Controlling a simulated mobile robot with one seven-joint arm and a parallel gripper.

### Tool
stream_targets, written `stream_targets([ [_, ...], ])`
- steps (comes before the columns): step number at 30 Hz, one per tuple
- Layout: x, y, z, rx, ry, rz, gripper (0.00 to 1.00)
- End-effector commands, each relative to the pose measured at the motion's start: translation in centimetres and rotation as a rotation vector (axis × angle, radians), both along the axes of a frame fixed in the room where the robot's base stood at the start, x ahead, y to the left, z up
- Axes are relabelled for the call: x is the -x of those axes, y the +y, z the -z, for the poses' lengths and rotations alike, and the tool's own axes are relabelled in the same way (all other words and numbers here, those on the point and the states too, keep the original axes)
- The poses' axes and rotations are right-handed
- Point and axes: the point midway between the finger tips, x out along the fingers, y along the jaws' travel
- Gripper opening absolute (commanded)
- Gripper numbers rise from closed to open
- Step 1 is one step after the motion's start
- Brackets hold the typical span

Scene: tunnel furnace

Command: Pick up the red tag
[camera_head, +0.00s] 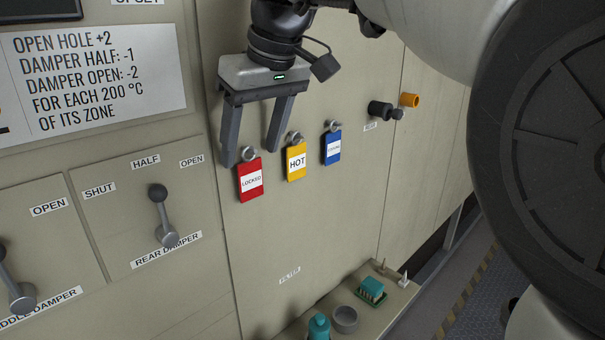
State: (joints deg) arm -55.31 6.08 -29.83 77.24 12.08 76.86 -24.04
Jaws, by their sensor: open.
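The red tag (251,179), with a white label reading LOCKED, hangs from a round metal peg on the beige panel. My gripper (249,158) is above it, pointing down, with its two fingers apart and nothing visibly held between them. In the picture the left fingertip is just left of the tag's top and the right fingertip is at its upper right, by the peg. I cannot tell whether the fingers touch the tag or how far they are from the panel.
A yellow HOT tag (296,161) and a blue tag (333,147) hang close by on the right. The rear damper lever (161,215) sticks out at left. Black (379,110) and orange (410,100) knobs sit farther right. A low ledge holds a teal bottle (319,327), a grey cup (345,319) and a green brush-like block (371,290).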

Motion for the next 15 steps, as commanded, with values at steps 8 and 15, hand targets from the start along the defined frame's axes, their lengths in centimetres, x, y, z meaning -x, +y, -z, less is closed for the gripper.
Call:
stream_targets([
  [8,-0.34,0.4,1.32,0.0,-0.001,0.0,0.61],
  [15,-0.35,0.38,1.29,0.0,-0.001,0.0,0.37],
])
